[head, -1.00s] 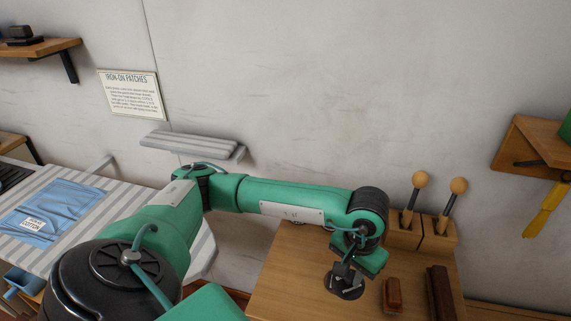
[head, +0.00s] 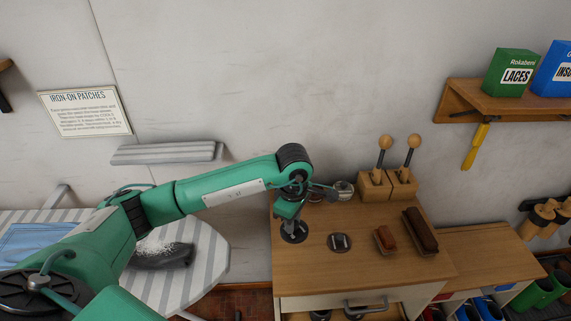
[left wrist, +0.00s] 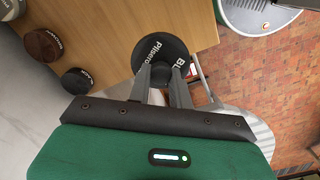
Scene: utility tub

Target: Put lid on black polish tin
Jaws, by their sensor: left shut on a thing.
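My left gripper (head: 293,224) is shut on a round black lid (head: 294,236) near the left end of the wooden bench top. In the left wrist view the lid (left wrist: 162,60) lies between the finger ends (left wrist: 160,78), its white lettering partly covered. I cannot tell whether it touches the bench. A dark round tin (head: 340,242) with a shiny grey patch on top stands to the right of the lid, apart from it. It looks like the open polish tin, but is small here. My right gripper is not in view.
The bench top (head: 430,270) holds a red-brown brush (head: 384,239), a longer dark brush (head: 420,231) and a wooden holder (head: 388,184) at the back. A striped ironing board (head: 205,270) is at left.

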